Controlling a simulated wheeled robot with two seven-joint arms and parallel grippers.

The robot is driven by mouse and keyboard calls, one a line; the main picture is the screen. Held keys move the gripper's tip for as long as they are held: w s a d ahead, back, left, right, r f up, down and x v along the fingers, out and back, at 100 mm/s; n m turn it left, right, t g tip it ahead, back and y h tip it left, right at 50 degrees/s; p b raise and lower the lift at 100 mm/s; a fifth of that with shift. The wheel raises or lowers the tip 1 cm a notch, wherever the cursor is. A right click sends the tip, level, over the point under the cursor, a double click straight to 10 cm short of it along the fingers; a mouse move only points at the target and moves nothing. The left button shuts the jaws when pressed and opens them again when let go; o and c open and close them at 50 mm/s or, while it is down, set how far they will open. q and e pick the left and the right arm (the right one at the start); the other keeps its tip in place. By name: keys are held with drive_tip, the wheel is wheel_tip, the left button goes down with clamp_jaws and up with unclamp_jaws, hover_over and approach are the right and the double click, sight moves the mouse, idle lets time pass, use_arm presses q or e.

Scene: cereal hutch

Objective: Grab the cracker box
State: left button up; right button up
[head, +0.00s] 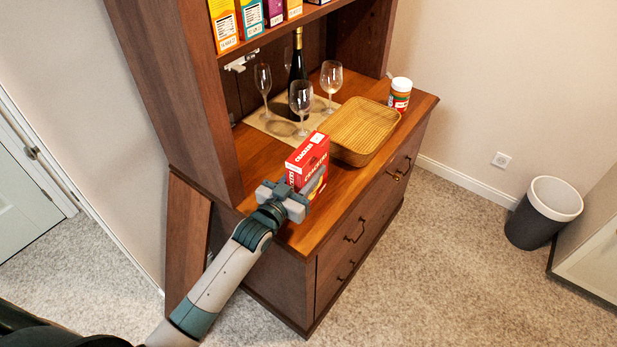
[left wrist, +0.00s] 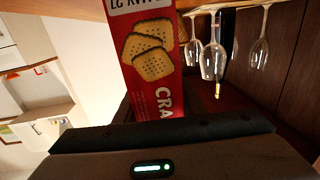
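The red cracker box (head: 308,163) stands upright on the near left end of the wooden counter. Its crackers picture and lettering fill the upper middle of the left wrist view (left wrist: 148,60), where it appears upside down. My left gripper (head: 287,190) is at the near side of the box, close to its lower part, with its two grey jaws spread apart. The gripper hides the lower near corner of the box, and whether a finger touches it is not clear. The dark gripper body fills the bottom of the left wrist view. My right gripper is not in view.
A woven tray (head: 345,150) sits just right of the box. Wine glasses (head: 301,100) and a dark bottle (head: 297,65) stand behind on a mat. A jar (head: 400,94) is at the far right. The hutch side panel (head: 185,100) rises on the left.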

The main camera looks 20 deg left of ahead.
use_arm(q)
drive_tip(key=shift+c, duration=0.7)
drive_tip(key=r, duration=0.3)
drive_tip(key=r+b, duration=0.1)
drive_tip(key=shift+w+d+r, duration=0.25)
drive_tip(key=shift+r, duration=0.05)
drive_tip(key=w+d+r+b, duration=0.2)
drive_tip(key=w+d+r, duration=0.4)
drive_tip(key=w+d, duration=0.1)
drive_tip(key=shift+w+d+r, duration=0.25)
drive_tip(key=shift+w+d, duration=0.1)
drive_tip(key=shift+d, duration=0.1)
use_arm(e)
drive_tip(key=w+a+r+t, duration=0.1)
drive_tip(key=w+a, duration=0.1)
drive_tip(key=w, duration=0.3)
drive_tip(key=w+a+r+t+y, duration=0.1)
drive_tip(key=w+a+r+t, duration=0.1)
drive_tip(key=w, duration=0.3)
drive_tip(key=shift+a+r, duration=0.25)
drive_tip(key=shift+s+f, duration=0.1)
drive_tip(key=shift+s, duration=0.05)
